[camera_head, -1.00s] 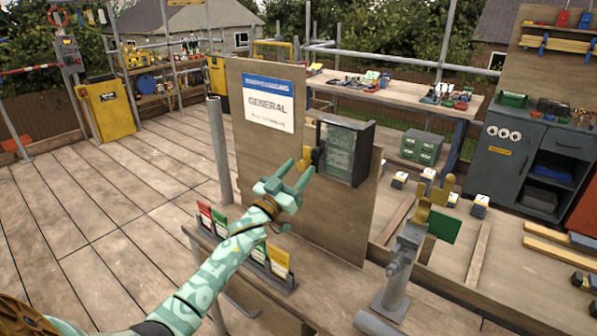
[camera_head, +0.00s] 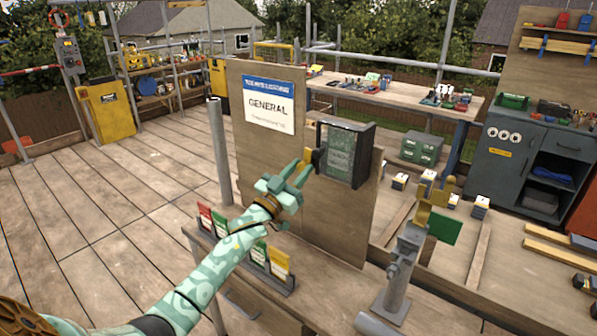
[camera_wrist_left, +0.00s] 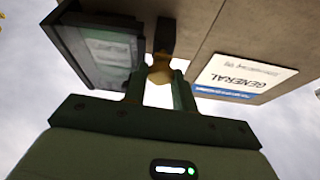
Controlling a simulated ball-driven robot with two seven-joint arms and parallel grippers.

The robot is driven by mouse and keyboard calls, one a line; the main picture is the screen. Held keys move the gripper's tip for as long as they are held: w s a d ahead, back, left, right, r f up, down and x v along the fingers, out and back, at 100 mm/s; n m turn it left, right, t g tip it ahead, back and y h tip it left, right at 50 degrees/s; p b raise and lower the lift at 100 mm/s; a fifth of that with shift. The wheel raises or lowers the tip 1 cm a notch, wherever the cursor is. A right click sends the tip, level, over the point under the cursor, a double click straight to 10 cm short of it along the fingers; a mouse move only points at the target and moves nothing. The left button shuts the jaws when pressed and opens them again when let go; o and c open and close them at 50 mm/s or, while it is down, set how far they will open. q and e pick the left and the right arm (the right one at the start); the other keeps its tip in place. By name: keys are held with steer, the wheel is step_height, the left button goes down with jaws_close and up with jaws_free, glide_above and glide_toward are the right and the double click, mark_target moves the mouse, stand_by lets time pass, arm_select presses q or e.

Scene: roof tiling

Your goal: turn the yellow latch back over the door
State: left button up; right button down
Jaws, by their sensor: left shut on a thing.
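The yellow latch (camera_head: 310,157) is on the upright wooden board, beside the left edge of the dark case with the glazed door (camera_head: 340,153). In the left wrist view the latch (camera_wrist_left: 158,75) sits between my fingers, below a dark mount on the board. The door (camera_wrist_left: 108,52) is to its left there and looks closed. My left gripper (camera_head: 304,167) reaches up to the latch and is shut on it; its two fingers (camera_wrist_left: 159,88) flank the latch in the wrist view. The fingers partly hide the latch. My right gripper is not in view.
A sign reading GENERAL (camera_head: 269,107) is on the board (camera_head: 340,222). Below my left arm stands a rack of coloured cards (camera_head: 255,252). A grey post with a yellow top and green plate (camera_head: 444,229) stands to the right. Open deck lies at left.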

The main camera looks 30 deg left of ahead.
arm_select(q)
steer(key=m+h, duration=0.1)
steer(key=m, duration=0.2)
steer(key=m+g+h, duration=0.1)
steer(key=m+h, duration=0.1)
steer(key=m, duration=0.2)
steer(key=shift+a+h, duration=0.1)
steer(key=shift+h, duration=0.2)
steer(key=m+g+h, duration=0.1)
steer(key=m, duration=0.2)
steer(key=m+g+h, duration=0.1)
steer(key=m, duration=0.2)
steer(key=shift+r, duration=0.1)
steer(key=m+g, duration=0.1)
steer(key=m, duration=0.1)
steer(key=m+p, duration=0.1)
steer(key=m, duration=0.1)
steer(key=shift+g+h+p, duration=0.3)
steer(key=shift+g, duration=0.1)
steer(key=m+g+p, duration=0.1)
steer(key=m, duration=0.2)
steer(key=shift+m+p, duration=0.3)
steer(key=shift+m, duration=0.3)
steer(key=shift+g, duration=0.3)
steer(key=o, duration=1)
steer(key=shift+s+a, duration=0.1)
